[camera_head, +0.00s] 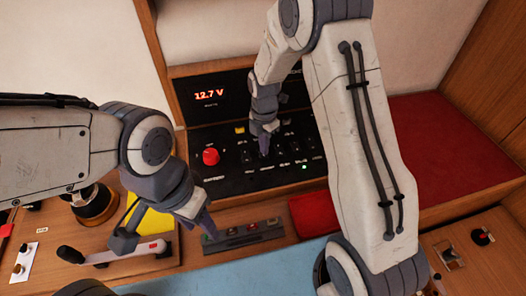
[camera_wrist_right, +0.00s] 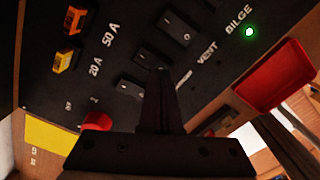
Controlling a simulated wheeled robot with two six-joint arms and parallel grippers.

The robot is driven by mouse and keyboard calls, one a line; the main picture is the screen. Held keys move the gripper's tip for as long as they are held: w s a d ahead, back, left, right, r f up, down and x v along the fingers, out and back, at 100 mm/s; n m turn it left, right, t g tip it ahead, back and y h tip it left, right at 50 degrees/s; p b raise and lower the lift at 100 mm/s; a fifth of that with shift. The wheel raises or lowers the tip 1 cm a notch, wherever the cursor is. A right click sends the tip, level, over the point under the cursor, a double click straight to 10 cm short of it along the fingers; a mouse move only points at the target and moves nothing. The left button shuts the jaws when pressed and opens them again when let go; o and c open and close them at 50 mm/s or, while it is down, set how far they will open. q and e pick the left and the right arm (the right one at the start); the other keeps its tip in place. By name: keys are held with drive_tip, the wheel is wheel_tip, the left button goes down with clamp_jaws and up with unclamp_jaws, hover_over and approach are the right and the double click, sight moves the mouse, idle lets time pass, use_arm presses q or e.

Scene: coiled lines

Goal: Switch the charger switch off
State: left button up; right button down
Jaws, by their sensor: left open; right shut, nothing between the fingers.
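A black switch panel (camera_head: 235,178) stands on the back wall, with rows of black rocker switches (camera_wrist_right: 180,28) and a red knob (camera_head: 210,156). The charger label is not readable, so I cannot tell which rocker is the charger switch or how it is set. My right gripper (camera_head: 264,152) is shut and empty, fingertips at the panel's middle among the rockers. In the right wrist view its fingers (camera_wrist_right: 158,85) hide part of a rocker; contact is unclear. My left gripper (camera_head: 163,232) is open and empty, low at the left, over the counter.
A display (camera_head: 210,96) reads 12.7 V. A green lamp (camera_wrist_right: 249,31) glows by the BILGE label. A red cushion (camera_head: 425,140) is at the right.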

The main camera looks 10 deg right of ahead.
drive_tip(key=shift+f+b, duration=0.55)
drive_tip(key=shift+f, duration=0.3)
drive_tip(key=shift+r, duration=0.15)
wheel_tip(320, 180, up, 7)
drive_tip(key=p, duration=0.6)
idle(0.4)
idle(0.3)
